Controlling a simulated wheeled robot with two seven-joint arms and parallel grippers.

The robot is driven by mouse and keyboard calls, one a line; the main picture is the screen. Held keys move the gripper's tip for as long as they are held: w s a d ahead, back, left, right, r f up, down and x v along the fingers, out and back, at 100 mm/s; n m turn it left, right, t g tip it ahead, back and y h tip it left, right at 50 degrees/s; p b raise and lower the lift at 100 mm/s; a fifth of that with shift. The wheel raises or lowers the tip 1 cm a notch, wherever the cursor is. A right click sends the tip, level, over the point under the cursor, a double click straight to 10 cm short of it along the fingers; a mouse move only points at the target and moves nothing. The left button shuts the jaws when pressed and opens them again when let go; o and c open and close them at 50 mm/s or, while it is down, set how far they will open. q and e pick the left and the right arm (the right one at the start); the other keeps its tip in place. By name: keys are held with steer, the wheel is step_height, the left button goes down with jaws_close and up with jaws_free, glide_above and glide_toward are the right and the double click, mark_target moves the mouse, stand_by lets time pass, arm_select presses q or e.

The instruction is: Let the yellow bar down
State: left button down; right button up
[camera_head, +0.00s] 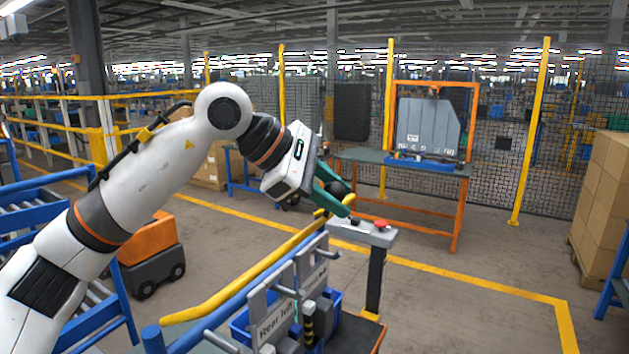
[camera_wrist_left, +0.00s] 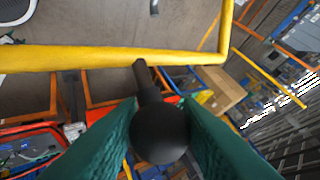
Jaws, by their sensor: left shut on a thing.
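The yellow bar (camera_head: 245,275) slants from lower left up to the right, close above a blue rail (camera_head: 215,318). I cannot tell whether bar and rail touch. The bar also crosses the left wrist view (camera_wrist_left: 90,58), where it bends near the right end. A black ball knob (camera_wrist_left: 160,133) on a dark stem joins the bar. My left gripper (camera_head: 335,194), with green fingers, is shut on this knob, at the bar's far end. In the head view the fingers partly cover the knob. My right gripper is not in view.
A grey post box with a red button (camera_head: 380,224) stands just right of my left gripper. Grey sign plates (camera_head: 275,318) and a blue bin (camera_head: 328,305) are below the bar. An orange-framed table (camera_head: 440,168) is behind. Open floor lies to the right.

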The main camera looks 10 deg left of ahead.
arm_select(q)
steer(key=s+d+f+m+t+y+b, duration=0.1)
steer(key=d+f+y+b, duration=0.3)
steer(key=f+b, duration=0.6)
steer(key=shift+s+f+m+y, duration=0.25)
steer(key=shift+f+m+y, duration=0.4)
steer(key=shift+f, duration=0.3)
steer(key=c, duration=1)
jaws_free()
steer(key=shift+c, duration=0.2)
steer(key=b+v, duration=0.1)
steer(key=v, duration=1.1)
